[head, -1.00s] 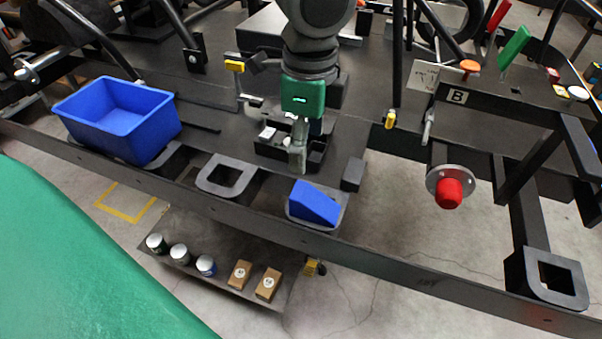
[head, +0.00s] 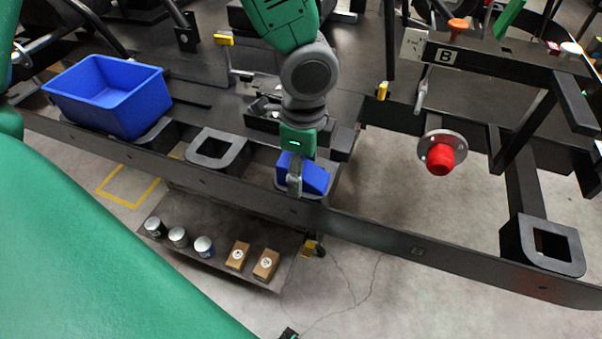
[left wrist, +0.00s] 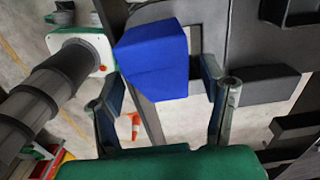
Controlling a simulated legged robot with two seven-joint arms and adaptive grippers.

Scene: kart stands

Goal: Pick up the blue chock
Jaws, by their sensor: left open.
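The blue chock (head: 316,178) is a wedge-shaped block in a dark holder on the front rail of the frame. My left gripper (head: 294,186) is over it in the head view and covers part of it. In the left wrist view my left gripper (left wrist: 165,92) is open, with a finger on each side of the picture. The chock (left wrist: 155,60) shows between and beyond the fingers, nearer the left one. I cannot tell whether a finger touches it. My right gripper cannot be made out.
A blue bin (head: 110,95) stands to the left on the frame. An empty dark holder (head: 214,149) is between bin and chock. A red knob (head: 440,158) sticks out to the right. Cans and small boxes (head: 265,264) stand on a low shelf below.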

